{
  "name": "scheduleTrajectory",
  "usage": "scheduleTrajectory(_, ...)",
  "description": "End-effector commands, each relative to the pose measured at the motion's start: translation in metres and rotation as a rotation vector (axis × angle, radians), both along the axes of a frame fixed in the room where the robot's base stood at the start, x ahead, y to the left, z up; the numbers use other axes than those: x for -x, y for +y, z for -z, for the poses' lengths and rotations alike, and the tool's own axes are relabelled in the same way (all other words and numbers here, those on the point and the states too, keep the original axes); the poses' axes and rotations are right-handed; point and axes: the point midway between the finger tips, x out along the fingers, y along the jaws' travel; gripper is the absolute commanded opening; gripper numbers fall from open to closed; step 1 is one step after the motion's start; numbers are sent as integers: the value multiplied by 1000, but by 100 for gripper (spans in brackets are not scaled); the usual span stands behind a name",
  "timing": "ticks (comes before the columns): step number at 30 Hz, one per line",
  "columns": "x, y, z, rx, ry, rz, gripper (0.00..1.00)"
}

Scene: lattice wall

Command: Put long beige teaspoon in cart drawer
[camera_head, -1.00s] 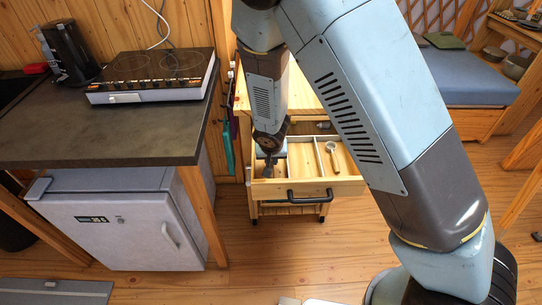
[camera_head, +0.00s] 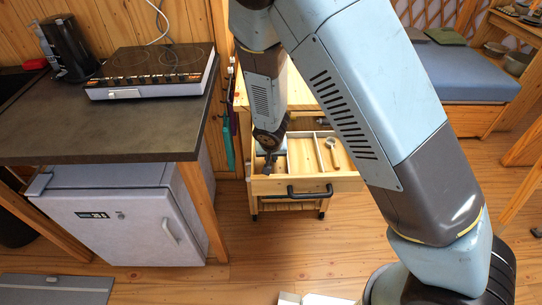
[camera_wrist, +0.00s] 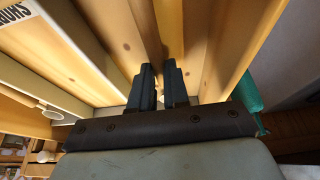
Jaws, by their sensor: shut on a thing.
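The cart drawer (camera_head: 345,183) is open. It is pale wood, split by dividers into compartments, with a dark bar handle on its front. My gripper (camera_head: 268,163) points down into the left compartment. The wrist view shows its two dark fingers (camera_wrist: 162,85) close together, with pale wood around and beyond them. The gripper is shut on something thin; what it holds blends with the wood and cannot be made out. A pale spoon-like utensil (camera_head: 333,148) with a round end lies in the right compartment. I cannot clearly identify a separate long beige teaspoon.
A dark counter (camera_head: 110,133) with a hob (camera_head: 150,80) stands left of the cart, above a grey fridge (camera_head: 125,222). A turquoise item (camera_head: 229,150) hangs at the cart's left side. The wooden floor (camera_head: 245,270) before the drawer is clear.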

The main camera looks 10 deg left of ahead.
Motion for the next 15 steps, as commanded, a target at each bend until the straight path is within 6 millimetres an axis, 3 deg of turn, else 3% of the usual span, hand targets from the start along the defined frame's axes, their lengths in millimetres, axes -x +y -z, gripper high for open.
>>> scheduleTrajectory(15,0,0,6,0,0,-1,0)
